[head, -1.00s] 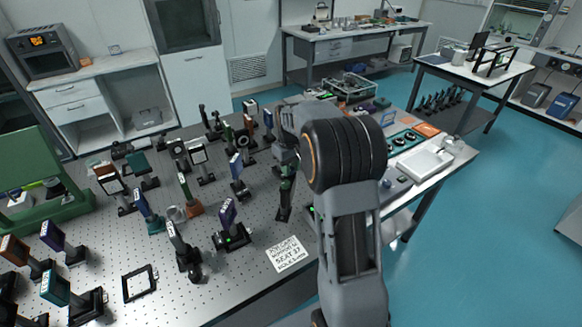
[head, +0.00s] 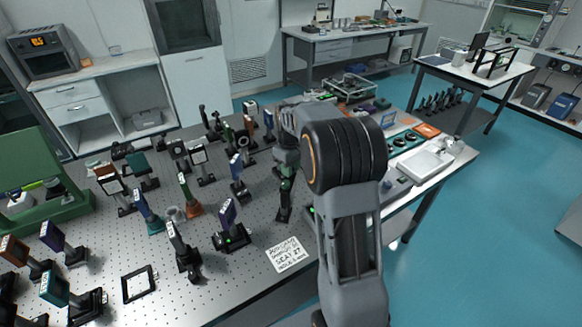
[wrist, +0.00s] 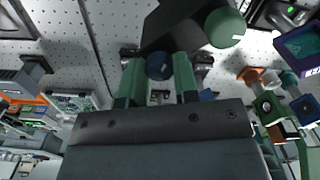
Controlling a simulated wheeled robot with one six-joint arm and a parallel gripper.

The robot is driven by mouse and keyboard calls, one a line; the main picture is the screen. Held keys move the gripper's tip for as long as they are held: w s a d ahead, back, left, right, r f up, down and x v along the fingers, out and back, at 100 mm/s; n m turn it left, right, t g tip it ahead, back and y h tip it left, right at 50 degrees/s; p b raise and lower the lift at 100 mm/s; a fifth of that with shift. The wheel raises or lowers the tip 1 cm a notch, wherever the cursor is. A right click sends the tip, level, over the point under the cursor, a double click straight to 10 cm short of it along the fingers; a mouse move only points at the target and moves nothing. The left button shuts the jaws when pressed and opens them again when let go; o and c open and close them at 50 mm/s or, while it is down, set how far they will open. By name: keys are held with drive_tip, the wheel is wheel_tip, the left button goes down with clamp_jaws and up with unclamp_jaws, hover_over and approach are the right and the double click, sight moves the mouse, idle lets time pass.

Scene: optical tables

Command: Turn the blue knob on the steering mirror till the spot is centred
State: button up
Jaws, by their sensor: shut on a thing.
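In the wrist view, the two green fingers of my gripper (wrist: 158,82) stand on either side of the blue knob (wrist: 159,66) and are shut on it. The knob sits at the near side of a dark mount (wrist: 172,28), which I take for the steering mirror. A green knob (wrist: 224,27) with a white mark sticks out on its right. In the head view, my gripper (head: 286,184) points down at a dark post mount (head: 284,212) near the right part of the perforated table. The blue knob is too small to make out there. I cannot see a light spot in either view.
A printed card (head: 287,254) and a black square frame (head: 139,284) lie in front. A white tray (head: 426,163) is at right.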

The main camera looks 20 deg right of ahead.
drive_tip(key=o, duration=0.9)
drive_tip(key=shift+o, duration=0.2)
drive_tip(key=shift+r, duration=0.1)
wheel_tip(320, 180, up, 14)
drive_tip(key=shift+b, duration=0.4)
drive_tip(key=s+a+f+m+t, duration=0.2)
drive_tip(key=s+a, duration=0.3)
drive_tip(key=s, duration=0.6)
drive_tip(key=s+a+f+m+t, duration=0.2)
drive_tip(key=s+a+f, duration=0.3)
drive_tip(key=s, duration=0.6)
drive_tip(key=shift+a+f+m+t, duration=0.15)
drive_tip(key=shift+m+t, duration=0.15)
drive_tip(key=shift+s, duration=0.1)
